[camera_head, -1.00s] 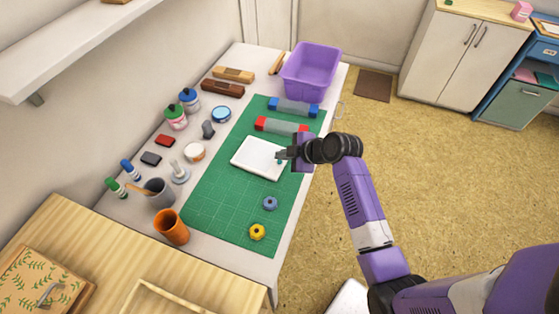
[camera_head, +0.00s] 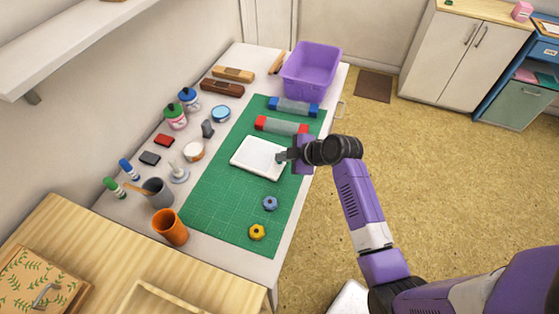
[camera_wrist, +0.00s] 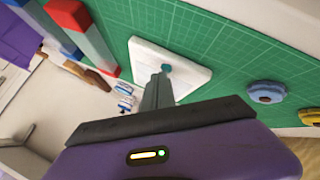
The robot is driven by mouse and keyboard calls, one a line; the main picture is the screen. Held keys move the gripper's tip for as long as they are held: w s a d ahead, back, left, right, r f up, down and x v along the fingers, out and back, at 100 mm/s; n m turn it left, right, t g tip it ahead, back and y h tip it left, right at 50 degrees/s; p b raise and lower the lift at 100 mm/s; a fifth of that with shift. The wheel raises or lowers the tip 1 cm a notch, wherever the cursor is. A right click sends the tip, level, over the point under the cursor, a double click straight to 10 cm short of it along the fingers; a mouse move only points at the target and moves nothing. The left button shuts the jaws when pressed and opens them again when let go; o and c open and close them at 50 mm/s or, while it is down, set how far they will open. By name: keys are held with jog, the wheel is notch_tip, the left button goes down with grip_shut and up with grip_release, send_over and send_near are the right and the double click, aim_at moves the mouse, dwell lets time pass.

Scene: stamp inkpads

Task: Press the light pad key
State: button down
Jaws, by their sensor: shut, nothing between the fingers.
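The light pad (camera_head: 256,157) is a flat white slab lying on the green cutting mat. It also shows in the wrist view (camera_wrist: 145,50). Its key (camera_wrist: 167,68) is a small teal button near one edge of the pad. My gripper (camera_head: 281,157) reaches over the pad's right side, its fingers shut and empty. In the wrist view the fingertips (camera_wrist: 161,76) are right at the key and cover part of it; I cannot tell whether they touch it. The head view shows the key hidden by the fingers.
On the green mat (camera_head: 220,205), a blue knob (camera_head: 270,203) and a yellow knob (camera_head: 257,232) lie nearer the front. Blue-ended (camera_head: 293,107) and red-ended (camera_head: 281,126) bars lie behind the pad. A purple bin (camera_head: 311,70) stands at the back; cups and bottles line the left.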

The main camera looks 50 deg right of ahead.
jog(key=shift+r+p, duration=0.55)
jog(key=shift+r, duration=0.05)
dwell(0.3)
notch_tip(320, 180, up, 6)
jog(key=p, duration=0.4)
jog(key=shift+p, duration=0.4)
